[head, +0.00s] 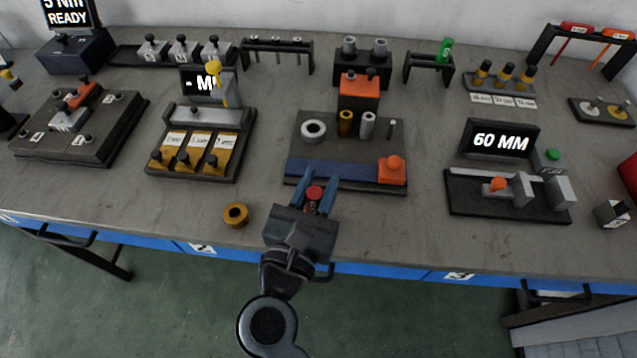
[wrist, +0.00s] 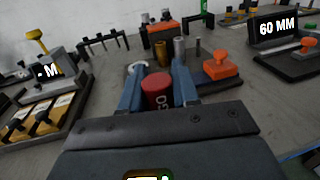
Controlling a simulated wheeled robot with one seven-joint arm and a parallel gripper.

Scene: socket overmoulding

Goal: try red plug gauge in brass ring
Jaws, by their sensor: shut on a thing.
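The red plug gauge (head: 314,193) is between the blue fingers of my gripper (head: 316,183), which is shut on it. In the wrist view the red plug gauge (wrist: 157,91) shows its rounded end and part of a white marking; its lower part is hidden by the gripper body. The brass ring (head: 236,215) lies on the bench near the front edge, left of my gripper and apart from it, with its dark hole facing up. The ring is not seen in the wrist view.
Just beyond my gripper is a dark fixture board (head: 300,152) with a white ring (head: 313,130), upright cylinders and an orange-knobbed block (head: 392,170). A fixture with yellow bays (head: 190,155) stands left, a 60 MM gauge stand (head: 510,190) right. Bench around the brass ring is clear.

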